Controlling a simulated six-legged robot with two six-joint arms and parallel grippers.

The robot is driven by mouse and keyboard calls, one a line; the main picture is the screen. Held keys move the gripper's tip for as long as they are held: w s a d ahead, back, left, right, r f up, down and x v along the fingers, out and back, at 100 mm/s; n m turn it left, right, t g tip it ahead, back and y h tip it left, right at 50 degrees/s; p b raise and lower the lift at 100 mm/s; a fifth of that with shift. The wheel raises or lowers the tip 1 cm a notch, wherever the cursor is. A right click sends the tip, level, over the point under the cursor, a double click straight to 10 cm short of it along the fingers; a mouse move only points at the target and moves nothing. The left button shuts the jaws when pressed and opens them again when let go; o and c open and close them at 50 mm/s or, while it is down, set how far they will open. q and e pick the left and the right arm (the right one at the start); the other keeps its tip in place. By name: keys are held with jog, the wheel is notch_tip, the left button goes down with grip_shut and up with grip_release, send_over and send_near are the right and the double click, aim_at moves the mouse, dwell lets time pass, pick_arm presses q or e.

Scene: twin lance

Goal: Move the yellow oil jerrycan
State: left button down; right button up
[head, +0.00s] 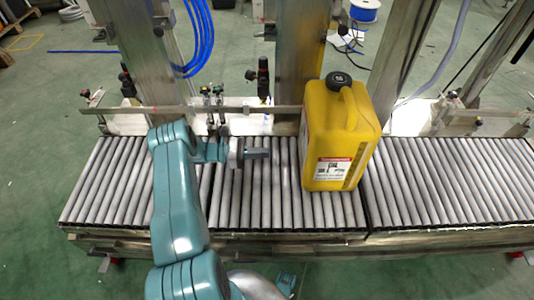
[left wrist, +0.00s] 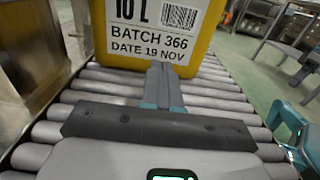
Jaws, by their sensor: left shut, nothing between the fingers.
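The yellow oil jerrycan (head: 338,135) stands upright on the roller conveyor, right of centre in the head view. It has a black cap, a top handle and a white label. In the left wrist view the lower part of the jerrycan (left wrist: 216,45) shows, with "BATCH 366" on its label. My left gripper (head: 268,153) is shut and empty, to the left of the jerrycan, with its fingers pointing at it across a gap. In the left wrist view the closed fingers (left wrist: 165,68) overlap the label's lower edge. My right gripper is not clearly seen.
The roller conveyor (head: 440,190) runs across the view, with bare rollers on both sides of the jerrycan. A metal guide rail (head: 180,109) and upright metal posts (head: 299,45) stand behind it. Blue hoses (head: 202,40) hang at the back left. Green floor lies around.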

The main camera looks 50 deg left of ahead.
pick_arm(q)
jog(key=b+x, duration=0.1)
jog(key=x, duration=0.8)
jog(key=shift+w+d+f+b, duration=0.1)
jog(key=shift+d+b, duration=0.2)
jog(key=shift+b, duration=0.05)
jog(key=shift+w+d, duration=0.3)
jog(key=shift+w, duration=0.1)
